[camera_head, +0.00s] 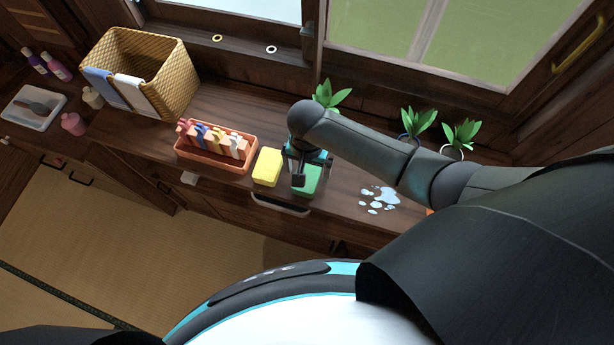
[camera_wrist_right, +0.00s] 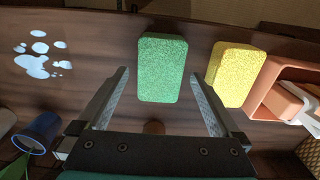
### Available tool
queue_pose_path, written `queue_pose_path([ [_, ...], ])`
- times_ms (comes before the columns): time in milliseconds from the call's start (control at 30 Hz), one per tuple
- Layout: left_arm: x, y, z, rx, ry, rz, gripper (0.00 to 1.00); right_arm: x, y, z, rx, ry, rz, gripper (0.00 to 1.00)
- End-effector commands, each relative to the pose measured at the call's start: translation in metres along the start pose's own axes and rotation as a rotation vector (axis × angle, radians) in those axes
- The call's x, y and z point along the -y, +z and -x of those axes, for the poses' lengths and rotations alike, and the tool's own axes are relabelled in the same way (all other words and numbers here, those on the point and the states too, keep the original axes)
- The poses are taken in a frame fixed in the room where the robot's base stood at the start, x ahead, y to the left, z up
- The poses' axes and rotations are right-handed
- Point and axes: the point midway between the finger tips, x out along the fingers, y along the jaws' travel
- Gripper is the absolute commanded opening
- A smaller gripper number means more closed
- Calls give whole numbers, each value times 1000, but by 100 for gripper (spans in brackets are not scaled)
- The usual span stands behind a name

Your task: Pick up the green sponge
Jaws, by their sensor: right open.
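The green sponge (camera_head: 308,180) lies flat on the wooden counter, partly hidden under my right gripper (camera_head: 299,178) in the head view. In the right wrist view the green sponge (camera_wrist_right: 162,68) is seen whole, ahead of the two fingertips and centred between their lines. My right gripper (camera_wrist_right: 158,90) is open and empty, with its fingers spread wider than the sponge. It appears to be above the counter; the exact height is hard to tell. My left gripper does not show in either view.
A yellow sponge (camera_head: 267,167) lies close beside the green one, next to an orange tray (camera_head: 214,160) of several pegs or bottles. A spill (camera_head: 378,198) is on the other side. Potted plants (camera_head: 418,122) and a wicker basket (camera_head: 172,84) stand along the back.

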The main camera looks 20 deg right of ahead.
Motion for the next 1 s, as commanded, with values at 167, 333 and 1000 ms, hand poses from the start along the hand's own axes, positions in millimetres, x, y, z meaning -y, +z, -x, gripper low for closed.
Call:
queue_pose_path([
  [167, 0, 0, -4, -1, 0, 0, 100, 0, 1, -13, 0, -1, 1, 100],
  [333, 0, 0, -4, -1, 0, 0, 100, 0, 1, -13, 0, -1, 1, 100],
  [1000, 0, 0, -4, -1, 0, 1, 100, 0, 1, -12, 1, 0, 0, 29],
])
